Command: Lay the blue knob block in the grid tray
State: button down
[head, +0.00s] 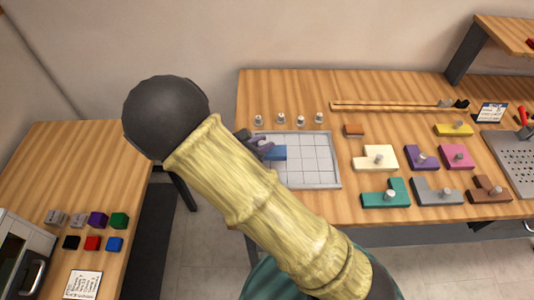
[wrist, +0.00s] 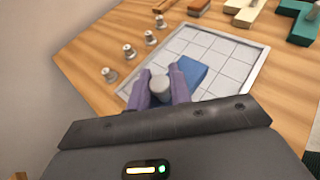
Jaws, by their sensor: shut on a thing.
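The blue knob block (head: 277,153) is at the left side of the grid tray (head: 320,173) in the head view. The same block (wrist: 192,72) shows in the wrist view, over or on the pale grid; I cannot tell whether it touches the tray floor. My gripper (wrist: 160,82) has its two purple fingers shut on the block's grey knob. My gripper (head: 257,145) is partly hidden behind my arm in the head view, and so is the tray's lower left part. The visible tray cells around the block are empty.
Several small metal knobs (head: 281,118) stand along the tray's back edge. Right of the tray are a cream block (head: 371,163), a teal block (head: 373,200) and other coloured knob blocks. A small orange-brown block (head: 353,130) lies behind the tray's right corner.

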jog(key=shift+f, duration=0.45)
jog(key=shift+f, duration=2.1)
jog(key=shift+f, duration=0.15)
jog(key=c, duration=1.3)
grip_release()
